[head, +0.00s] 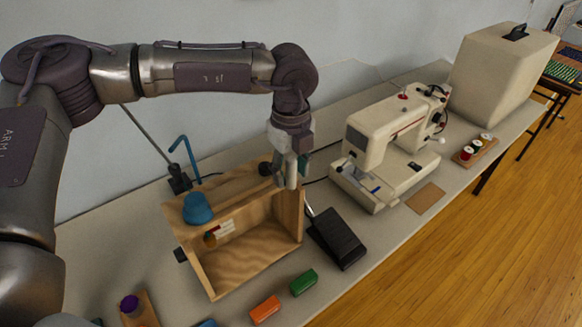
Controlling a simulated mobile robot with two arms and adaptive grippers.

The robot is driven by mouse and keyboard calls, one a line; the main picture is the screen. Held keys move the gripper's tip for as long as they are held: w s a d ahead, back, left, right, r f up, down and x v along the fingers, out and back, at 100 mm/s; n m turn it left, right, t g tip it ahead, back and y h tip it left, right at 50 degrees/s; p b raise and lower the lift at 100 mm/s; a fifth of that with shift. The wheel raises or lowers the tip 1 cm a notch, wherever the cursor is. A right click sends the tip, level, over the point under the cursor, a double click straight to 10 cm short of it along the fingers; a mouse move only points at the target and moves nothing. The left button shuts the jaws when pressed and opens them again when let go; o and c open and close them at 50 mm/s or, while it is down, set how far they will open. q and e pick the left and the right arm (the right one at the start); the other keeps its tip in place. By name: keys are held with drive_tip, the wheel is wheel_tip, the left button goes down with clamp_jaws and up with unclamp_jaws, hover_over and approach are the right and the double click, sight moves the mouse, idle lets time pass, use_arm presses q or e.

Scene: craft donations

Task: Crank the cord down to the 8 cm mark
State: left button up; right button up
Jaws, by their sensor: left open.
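An open-fronted wooden box (246,262) stands on the table. A dark knob (181,255) sticks out at its left end, and another dark round part (265,168) shows at its back right. Inside the box I see a small red and white card (221,230) and a small orange-brown piece (210,240). I cannot make out a cord, a crank handle or an 8 cm mark. My left gripper (289,182) points down at the right end of the box, open with nothing seen between its fingers; I cannot tell whether it touches the box. My right gripper is out of view.
A blue dome (197,209) and a bent blue rod (181,148) are by the box. A black pedal (337,238) lies right of it, with a sewing machine (390,140) beyond. Green (304,282) and orange (265,309) blocks lie in front. A spool rack (475,151) stands far right.

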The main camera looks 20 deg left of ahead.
use_arm(q)
drive_tip(key=shift+f, duration=0.55)
clamp_jaws()
